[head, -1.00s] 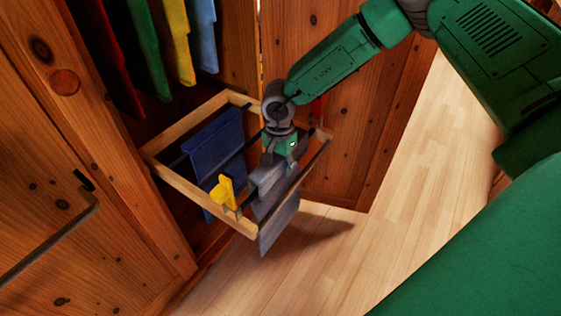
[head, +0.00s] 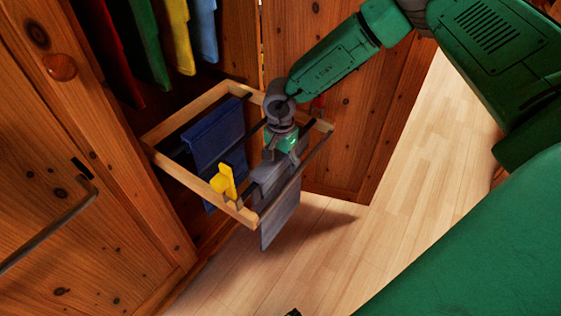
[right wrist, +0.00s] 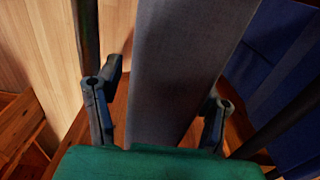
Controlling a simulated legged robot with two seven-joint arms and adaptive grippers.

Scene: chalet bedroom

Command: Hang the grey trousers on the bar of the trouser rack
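The grey trousers (head: 281,214) hang at the front part of the pull-out trouser rack (head: 188,181), by its dark front bar, with the lower part below the frame. I cannot tell exactly how the cloth lies over the bar. My right gripper (head: 279,160) is just above them, pointing down. In the right wrist view, its two fingers (right wrist: 160,105) are spread on either side of the grey cloth (right wrist: 180,65), with gaps visible. My left gripper is not in view.
Blue trousers (head: 218,140) hang on the rack's inner bar. A yellow piece (head: 222,183) stands at the rack's near end. Several coloured garments (head: 178,35) hang above. The wooden wardrobe door (head: 340,120) stands behind; open floor (head: 420,170) lies to the right.

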